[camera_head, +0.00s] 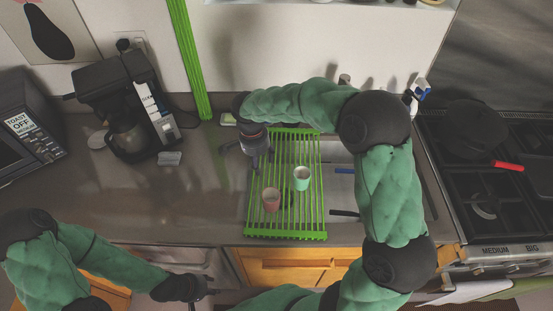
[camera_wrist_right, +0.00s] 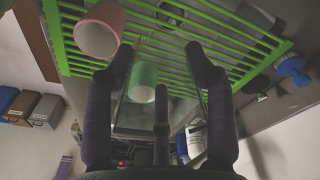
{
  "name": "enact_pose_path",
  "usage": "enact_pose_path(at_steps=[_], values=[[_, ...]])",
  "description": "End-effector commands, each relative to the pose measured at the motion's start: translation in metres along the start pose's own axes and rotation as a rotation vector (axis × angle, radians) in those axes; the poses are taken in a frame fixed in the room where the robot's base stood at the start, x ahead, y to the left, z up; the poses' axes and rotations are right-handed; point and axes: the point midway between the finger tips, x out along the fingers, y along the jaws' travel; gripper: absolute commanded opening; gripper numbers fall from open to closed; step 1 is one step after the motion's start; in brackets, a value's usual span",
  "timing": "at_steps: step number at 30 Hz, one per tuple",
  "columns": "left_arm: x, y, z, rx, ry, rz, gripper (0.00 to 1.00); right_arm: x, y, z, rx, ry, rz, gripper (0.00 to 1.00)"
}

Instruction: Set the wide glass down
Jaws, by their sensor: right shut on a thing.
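My right gripper (camera_head: 256,165) points down over the left edge of the green rack (camera_head: 312,140), beside the two cups. Its fingers (camera_wrist_right: 160,95) stand apart around a see-through shape that I take for the wide glass (camera_wrist_right: 182,102); its outline is very faint, and I cannot tell whether its base touches the rack. In the head view the glass cannot be made out. My left gripper (camera_head: 197,290) is low in front of the counter, too dark and small to read its fingers.
A mint cup (camera_head: 302,178) and a pink cup (camera_head: 271,200) stand on the rack over the sink. Both show in the right wrist view. A coffee maker (camera_head: 125,105) stands at the left and a stove (camera_head: 490,190) at the right. The counter (camera_head: 190,205) left of the rack is clear.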

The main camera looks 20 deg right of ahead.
Motion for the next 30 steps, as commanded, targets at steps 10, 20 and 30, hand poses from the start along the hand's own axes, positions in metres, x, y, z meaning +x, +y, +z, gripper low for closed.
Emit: enact_pose_path(at_steps=[10,20,30], values=[[0.002,-0.001,-0.001,0.000,0.001,0.000,0.40,0.044,-0.021,-0.065,0.003,-0.001,0.002,0.18],[0.004,-0.001,-0.001,0.000,0.002,0.000,0.40,0.083,-0.033,-0.092,0.000,0.000,-0.002,0.18],[0.006,-0.002,-0.001,0.000,0.001,0.000,0.40,0.114,-0.036,-0.098,-0.001,-0.001,0.000,0.18]])
